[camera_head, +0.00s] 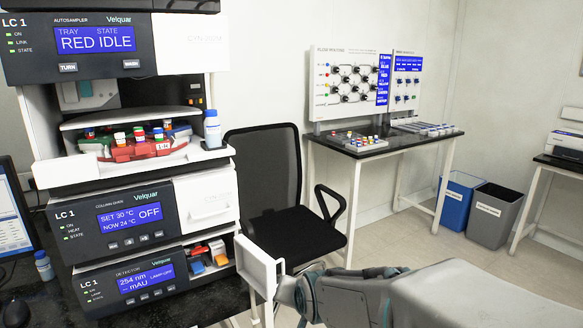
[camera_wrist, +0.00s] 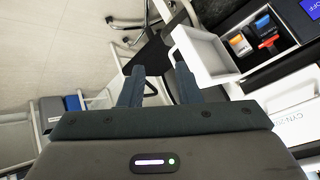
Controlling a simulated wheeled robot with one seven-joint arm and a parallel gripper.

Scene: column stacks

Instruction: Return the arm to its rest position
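My gripper (camera_wrist: 158,78) is open in the wrist view, its two dark fingers apart with nothing between them. The right finger overlaps the white front of an open drawer (camera_wrist: 196,52) in the picture; I cannot tell whether they touch. In the head view my arm (camera_head: 345,295) reaches in from the lower right toward that drawer's white front panel (camera_head: 258,266). The gripper itself is mostly hidden there.
The open drawer, holding orange, red and blue items (camera_wrist: 255,38), juts out from the LC stack's detector (camera_head: 128,287). A black office chair (camera_head: 290,225) stands just behind my arm. A side table (camera_head: 375,145), two bins (camera_head: 478,208) and open floor lie beyond.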

